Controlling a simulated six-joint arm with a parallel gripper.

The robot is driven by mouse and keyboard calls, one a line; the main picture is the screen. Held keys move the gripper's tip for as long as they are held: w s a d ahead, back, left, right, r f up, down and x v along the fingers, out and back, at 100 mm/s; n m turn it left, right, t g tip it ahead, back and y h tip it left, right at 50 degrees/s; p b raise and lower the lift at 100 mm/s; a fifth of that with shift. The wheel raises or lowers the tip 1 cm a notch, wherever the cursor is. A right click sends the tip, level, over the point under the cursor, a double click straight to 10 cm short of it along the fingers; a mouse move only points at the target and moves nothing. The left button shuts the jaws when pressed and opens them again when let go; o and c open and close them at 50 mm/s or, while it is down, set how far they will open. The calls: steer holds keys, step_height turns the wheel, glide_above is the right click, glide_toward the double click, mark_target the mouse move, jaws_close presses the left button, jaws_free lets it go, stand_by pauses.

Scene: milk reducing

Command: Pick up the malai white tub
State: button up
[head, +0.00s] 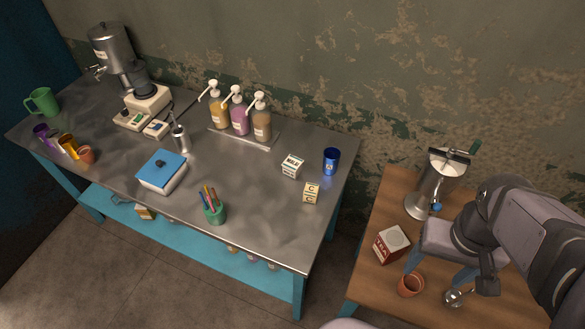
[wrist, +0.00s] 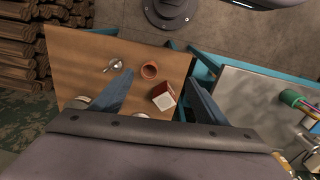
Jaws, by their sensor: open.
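A small white tub (head: 291,167) with dark lettering stands on the metal table, right of the pump bottles. It looks like the malai tub, but its label is too small to read surely. My gripper (head: 432,283) is over the wooden table at the right, well apart from that tub. Its blue fingers are spread and empty. In the wrist view the open fingers (wrist: 159,80) point down over the wooden table, and the white tub cannot be made out there.
A cream box (head: 311,193) and a blue cup (head: 331,161) stand near the white tub. Below my gripper are a red tea box (head: 390,246), a terracotta cup (head: 411,286) and a ladle (head: 453,298). The metal table's front right is clear.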

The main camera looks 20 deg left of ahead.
steer(key=w+a+f+n+t+h+b, duration=0.2)
steer(key=w+a+n+b, duration=0.2)
steer(key=w+n+b, duration=0.5)
steer(key=w+a+f+n+t+h+b, duration=0.2)
steer(key=w+a+f+n+t+b, duration=0.25)
steer(key=w, duration=0.85)
step_height(320, 180, up, 6)
steer(key=n+t+y+b, duration=0.2)
steer(key=n+t+b, duration=0.9)
steer(key=n+b, duration=0.95)
glide_above(288, 169)
steer(key=s, duration=0.5)
steer(key=f, duration=2.5)
steer(key=shift+w+a, duration=0.2)
steer(key=shift+w, duration=0.1)
steer(key=shift+w+d+p, duration=0.25)
steer(key=shift+w+p, duration=0.05)
steer(key=shift+w, duration=1.55)
steer(key=shift+w+d+p, duration=0.2)
steer(key=shift+w+p, duration=0.1)
steer(key=shift+w, duration=1.5)
steer(key=c, duration=1.2)
